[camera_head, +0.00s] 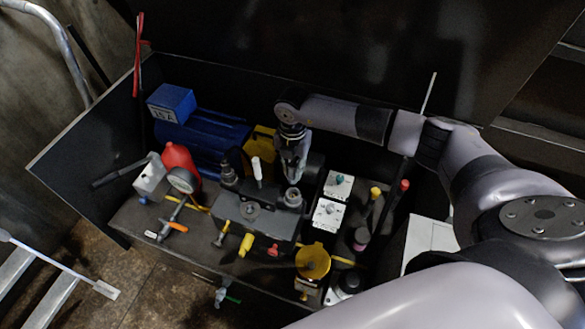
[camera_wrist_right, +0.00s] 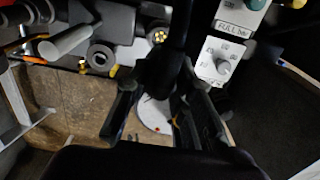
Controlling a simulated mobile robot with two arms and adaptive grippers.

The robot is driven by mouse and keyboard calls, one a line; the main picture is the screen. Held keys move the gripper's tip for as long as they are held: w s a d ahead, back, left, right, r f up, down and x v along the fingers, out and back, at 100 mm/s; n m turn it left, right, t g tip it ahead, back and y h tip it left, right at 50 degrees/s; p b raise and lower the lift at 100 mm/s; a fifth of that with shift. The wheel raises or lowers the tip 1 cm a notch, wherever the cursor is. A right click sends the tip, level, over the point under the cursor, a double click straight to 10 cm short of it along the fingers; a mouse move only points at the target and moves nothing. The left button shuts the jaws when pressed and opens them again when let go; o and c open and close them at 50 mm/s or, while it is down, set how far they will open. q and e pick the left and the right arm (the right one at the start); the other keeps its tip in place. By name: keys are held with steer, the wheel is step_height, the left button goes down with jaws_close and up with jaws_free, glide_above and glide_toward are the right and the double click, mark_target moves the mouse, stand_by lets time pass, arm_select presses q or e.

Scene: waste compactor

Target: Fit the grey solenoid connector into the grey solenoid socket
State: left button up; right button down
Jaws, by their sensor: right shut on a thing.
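My right gripper (camera_head: 293,172) reaches down over the back of the dark grey valve block (camera_head: 262,225); it also shows in the wrist view (camera_wrist_right: 158,92). Its two fingers are shut on a dark grey piece (camera_wrist_right: 158,74), which looks like the grey solenoid connector. Its lower end is hard to make out. A round grey socket with gold contacts (camera_wrist_right: 158,37) lies above the fingers in the wrist view, apart from the held piece. It seems to be the round fitting (camera_head: 293,197) just below the gripper in the head view. My left gripper is not in view.
A white-handled lever (camera_head: 257,168) stands left of the gripper. White switch boxes (camera_head: 328,213) and red and yellow knobs stand to the right. A blue motor (camera_head: 205,135), a gauge (camera_head: 183,180) and a red bottle (camera_head: 177,158) are at the left. A yellow cap (camera_head: 312,262) is in front.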

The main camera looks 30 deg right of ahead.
mark_target(293, 179)
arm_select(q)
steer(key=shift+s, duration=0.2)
